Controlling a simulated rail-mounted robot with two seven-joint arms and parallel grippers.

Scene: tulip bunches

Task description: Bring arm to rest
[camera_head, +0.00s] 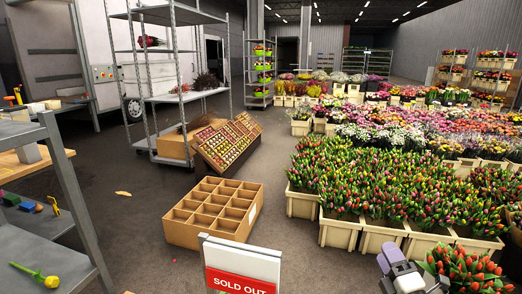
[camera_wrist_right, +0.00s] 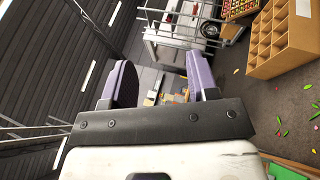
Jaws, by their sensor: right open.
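My right gripper (camera_head: 393,262) is at the bottom right of the head view, its purple fingers in front of the tulip crates. In the right wrist view the gripper (camera_wrist_right: 160,82) has its two purple fingers spread apart with nothing between them. The wrist view is tilted, with the hall and floor behind the fingers. A bunch of red tulips (camera_head: 466,266) stands just right of the gripper in the head view; I cannot tell whether they touch. My left gripper is not in view.
An empty divided cardboard box (camera_head: 215,208) stands on the floor, also in the wrist view (camera_wrist_right: 284,40). A "SOLD OUT" sign (camera_head: 240,270) is at the bottom centre. A grey shelf (camera_head: 75,200) is at left. Crated tulips (camera_head: 380,170) fill the right.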

